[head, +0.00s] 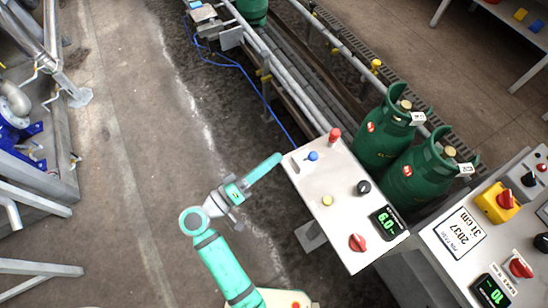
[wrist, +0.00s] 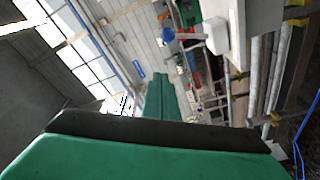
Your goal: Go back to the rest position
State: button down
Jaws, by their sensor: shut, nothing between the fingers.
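My gripper (head: 276,159) is at the end of my teal arm, left of the near control panel (head: 340,200). Its fingers are shut with nothing between them. They point up and right towards the panel's upper left corner, close to it in the picture; I cannot tell whether they touch. In the wrist view the green fingers (wrist: 158,85) lie together, pointing away from the camera. The panel carries a blue button (head: 313,155), a red button (head: 335,134), a yellow button (head: 327,200), a black knob (head: 363,187), a red knob (head: 357,242) and a green-lit display (head: 385,222).
Green gas cylinders (head: 382,135) stand on the conveyor (head: 300,75) behind the panel. A second panel (head: 475,240) is at the lower right. A blue cable (head: 245,72) runs along the floor. Bare floor (head: 130,130) lies left of my arm, with metal frames (head: 50,190) at the far left.

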jog(key=shift+d, duration=0.1)
dwell(0.3)
notch_tip(320, 180, down, 12)
jog(key=s+d+r+n+y, duration=0.1)
jog(key=s+d+n+y, duration=0.1)
jog(key=d+n+y, duration=0.3)
jog(key=s+a+f+y, duration=0.4)
jog(key=s+f+y, duration=0.2)
jog(key=s+f, duration=0.15)
jog(key=s+d+r+m+t+y, duration=0.2)
jog(key=s+r+m, duration=0.5)
jog(key=s+r, duration=0.6)
jog(key=shift+s+r+m+y, duration=0.3)
jog(key=shift+s+r+y, duration=0.1)
jog(key=shift+r, duration=0.2)
jog(key=shift+w, duration=0.1)
